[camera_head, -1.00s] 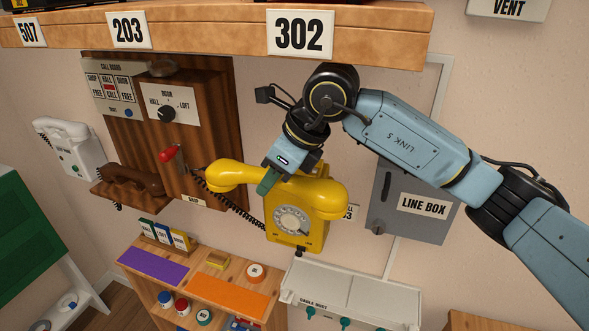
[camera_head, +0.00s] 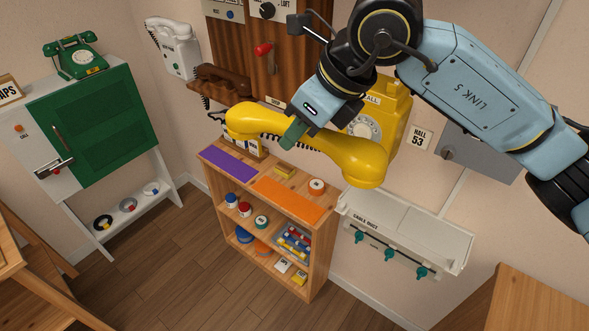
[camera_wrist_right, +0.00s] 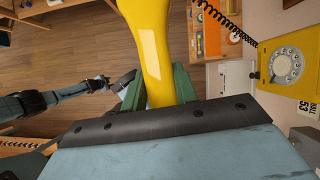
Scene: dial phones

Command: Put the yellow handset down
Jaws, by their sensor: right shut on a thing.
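The yellow handset (camera_head: 345,152) is held in the air by its middle, in front of the wall and above the small wooden shelf. My right gripper (camera_head: 293,136) is shut on it, its green fingers on the grip; in the wrist view the fingers (camera_wrist_right: 158,88) pinch the handset (camera_wrist_right: 152,45) from both sides. The yellow dial phone (camera_head: 393,112) hangs on the wall behind, partly hidden by my arm and the handset; the wrist view shows its dial face (camera_wrist_right: 290,66). My left gripper (camera_wrist_right: 122,82) shows small in the wrist view; its jaw opening is unclear.
The wooden shelf (camera_head: 318,245) has a purple mat (camera_head: 228,164) and an orange mat (camera_head: 290,199) on top, with small tubs nearby. A cable duct (camera_head: 405,230) is right of it. A green phone (camera_head: 75,58) stands on a cabinet at left.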

